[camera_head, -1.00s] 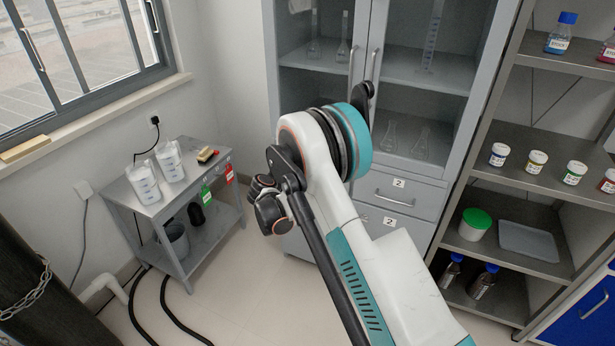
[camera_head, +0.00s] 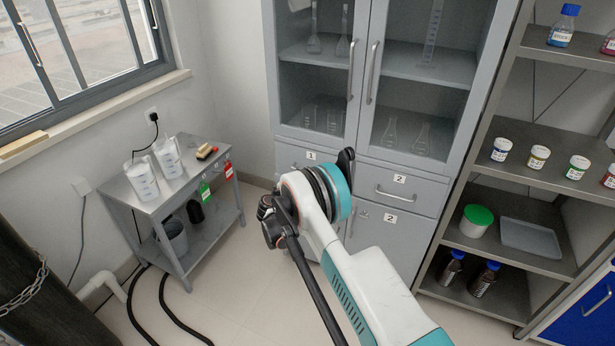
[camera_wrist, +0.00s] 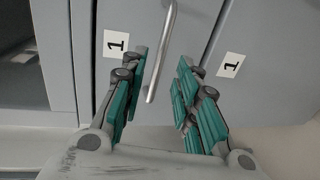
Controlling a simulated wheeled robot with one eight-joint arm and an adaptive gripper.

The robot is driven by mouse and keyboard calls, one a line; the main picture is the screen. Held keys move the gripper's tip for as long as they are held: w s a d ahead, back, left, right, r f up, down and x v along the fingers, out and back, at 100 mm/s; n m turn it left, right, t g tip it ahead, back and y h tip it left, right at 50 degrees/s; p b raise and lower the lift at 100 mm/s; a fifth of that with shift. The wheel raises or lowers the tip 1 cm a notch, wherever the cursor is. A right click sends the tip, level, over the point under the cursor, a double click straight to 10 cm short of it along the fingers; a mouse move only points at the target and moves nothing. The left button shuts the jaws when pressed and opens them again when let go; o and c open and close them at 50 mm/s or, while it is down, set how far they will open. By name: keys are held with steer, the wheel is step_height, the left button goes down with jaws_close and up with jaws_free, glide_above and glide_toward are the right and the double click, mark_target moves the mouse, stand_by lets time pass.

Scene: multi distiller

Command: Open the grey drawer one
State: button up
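The grey drawer one (camera_wrist: 130,25) shows in the wrist view, turned on its side, with a "1" label near its edge. It looks closed. Its silver bar handle (camera_wrist: 161,52) runs between the two green-padded fingers of my gripper (camera_wrist: 163,62). The fingers are open, with a gap on both sides of the bar; I cannot tell how deep the bar sits between them. In the head view, the drawer front (camera_head: 291,155) shows partly at the cabinet's left, under the glass door, with my arm hiding its right part.
A cabinet door (camera_wrist: 250,35) with another "1" label adjoins the drawer. Drawer two (camera_head: 393,200) is to the right. A small side table (camera_head: 192,195) with beakers stands at the left, and open shelves (camera_head: 540,190) at the right.

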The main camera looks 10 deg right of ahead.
steer(key=b+x, duration=0.1)
steer(key=x, duration=0.5)
steer(key=shift+w+b, duration=0.1)
steer(key=shift+b, duration=0.2)
jaws_close()
